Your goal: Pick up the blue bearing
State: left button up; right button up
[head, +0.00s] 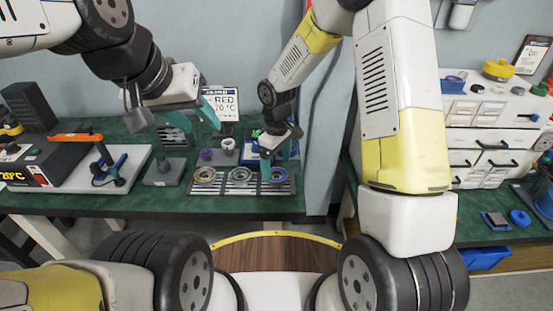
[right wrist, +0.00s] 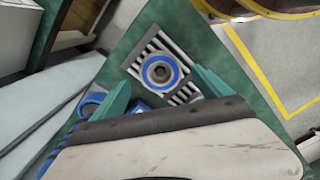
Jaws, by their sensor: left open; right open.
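The blue bearing (head: 279,175) lies on the right end of a slotted grey tray (head: 240,188) on the green table. In the right wrist view the blue bearing (right wrist: 160,71) is a blue ring with a grey inner ring. My right gripper (head: 272,157) is open above the right end of the tray. In the right wrist view its teal fingers (right wrist: 160,82) are spread, with the bearing showing between them and apart from both. My left gripper (head: 196,116) is open and empty, above the table to the left and further back.
A tan ring (head: 204,175) and a second ring (head: 240,174) lie on the same tray. Behind it stand a sign (head: 222,103), a holder with small parts (head: 226,152) and a blue bin (head: 290,151). A device with an orange display (head: 38,171) stands at left.

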jog(key=shift+f, duration=1.4)
jog(key=c, duration=1.8)
jog(key=shift+r, duration=0.15)
jog(key=shift+r, duration=0.55)
notch_tip(320, 180, up, 2)
jog(key=shift+r, duration=0.1)
jog(key=s+a, duration=0.2)
jog(key=s, duration=0.5)
jog(key=s+a+r, duration=0.1)
jog(key=s+a, duration=0.2)
jog(key=s, duration=0.5)
jog(key=shift+s+r, duration=0.15)
jog(key=shift+r, duration=0.1)
